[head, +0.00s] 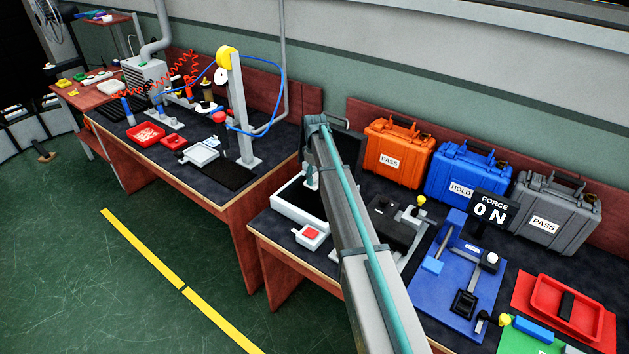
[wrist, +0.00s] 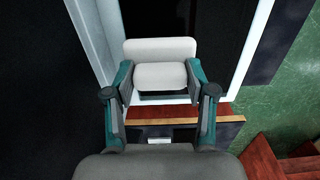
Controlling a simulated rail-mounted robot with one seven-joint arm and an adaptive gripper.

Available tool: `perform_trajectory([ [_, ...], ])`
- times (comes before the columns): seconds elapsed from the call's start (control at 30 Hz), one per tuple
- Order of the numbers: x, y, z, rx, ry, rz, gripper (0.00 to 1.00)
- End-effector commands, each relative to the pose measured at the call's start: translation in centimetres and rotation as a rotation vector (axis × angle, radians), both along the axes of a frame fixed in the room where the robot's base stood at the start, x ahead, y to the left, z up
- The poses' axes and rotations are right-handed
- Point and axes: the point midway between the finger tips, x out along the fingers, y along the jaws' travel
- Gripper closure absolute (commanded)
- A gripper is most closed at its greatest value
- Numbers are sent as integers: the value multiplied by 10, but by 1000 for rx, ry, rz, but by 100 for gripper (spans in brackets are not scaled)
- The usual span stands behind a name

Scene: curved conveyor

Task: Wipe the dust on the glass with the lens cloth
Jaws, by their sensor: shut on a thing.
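My gripper (wrist: 160,76) is shut on a white, pad-like lens cloth (wrist: 160,48), with a teal finger on each side of it. The cloth is over the dark glass (wrist: 212,38), which lies inside a white frame (wrist: 262,40). I cannot tell whether the cloth touches the glass. In the head view my gripper (head: 312,180) is over the white-framed box (head: 284,211), and my arm hides part of the box and glass. No dust can be made out on the glass.
A small white unit with a red top (head: 312,234) stands in front of the frame. A black fixture (head: 392,222) and blue fixture (head: 455,285) stand to the right. Orange (head: 397,150), blue (head: 462,172) and grey (head: 553,208) cases line the back. A force display (head: 491,209) reads 0 N.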

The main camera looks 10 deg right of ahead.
Motion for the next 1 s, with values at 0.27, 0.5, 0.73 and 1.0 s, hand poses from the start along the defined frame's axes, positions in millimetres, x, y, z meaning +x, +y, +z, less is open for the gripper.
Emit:
perform_trajectory([
  [0.27,0,1,29,0,-1,1,73],
  [0.5,0,2,48,1,-1,1,73],
  [0.73,0,2,52,1,-1,2,73],
  [1.0,0,2,52,1,-1,2,73],
])
